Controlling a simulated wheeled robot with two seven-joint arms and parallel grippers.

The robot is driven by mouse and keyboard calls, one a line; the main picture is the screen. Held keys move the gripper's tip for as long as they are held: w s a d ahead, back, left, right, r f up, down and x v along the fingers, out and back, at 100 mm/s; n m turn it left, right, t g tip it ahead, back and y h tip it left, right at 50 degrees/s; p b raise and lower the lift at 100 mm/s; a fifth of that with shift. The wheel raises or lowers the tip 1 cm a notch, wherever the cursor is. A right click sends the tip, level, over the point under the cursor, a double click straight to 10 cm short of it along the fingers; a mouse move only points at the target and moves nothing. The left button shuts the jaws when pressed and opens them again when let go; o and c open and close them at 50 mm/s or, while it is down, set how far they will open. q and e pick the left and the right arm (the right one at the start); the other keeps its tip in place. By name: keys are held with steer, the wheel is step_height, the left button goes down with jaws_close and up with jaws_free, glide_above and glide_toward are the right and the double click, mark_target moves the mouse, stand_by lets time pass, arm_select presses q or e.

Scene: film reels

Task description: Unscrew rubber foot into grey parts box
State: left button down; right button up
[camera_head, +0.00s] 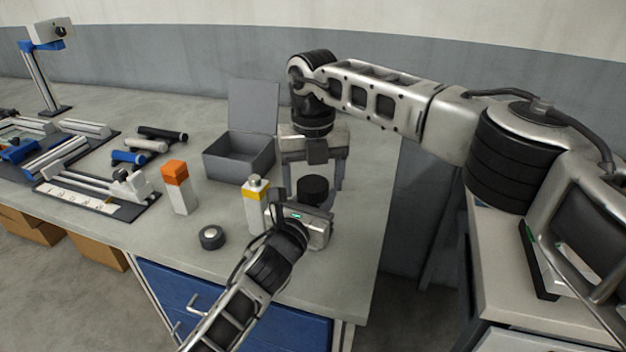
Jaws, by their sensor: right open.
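The grey parts box (226,166) stands open on the table, with its lid (253,106) raised at the back. My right gripper (313,188) points down beside the box, its jaws open. A black round piece (313,183), perhaps the rubber foot, shows between its fingers; I see no clear grip on it. My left gripper (288,212) is just below that piece, reaching in from the bottom. Its wrist hides its fingertips and whatever they may hold. A black ring-like disc (211,237) lies on the table to the left.
A white bottle with a yellow band (256,210) stands close left of my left gripper. An orange-topped block (176,188) stands further left. Several rollers (148,145) and rail fixtures (95,185) fill the left side. The table's right edge is near my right gripper.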

step_height(320, 180, up, 4)
steer(key=shift+a+r, duration=0.1)
steer(key=shift+c, duration=0.5)
steer(key=r+m, duration=0.1)
steer(key=m, duration=0.3)
steer(key=shift+r+m, duration=0.3)
steer(key=shift+r, duration=0.1)
steer(key=m, duration=0.2)
steer(key=r+m, duration=0.1)
steer(key=m, duration=0.2)
steer(key=shift+r, duration=0.2)
steer(key=shift+m, duration=0.3)
steer(key=shift+f, duration=3.85)
steer(key=c, duration=1)
steer(key=shift+o, duration=0.2)
steer(key=n, duration=1)
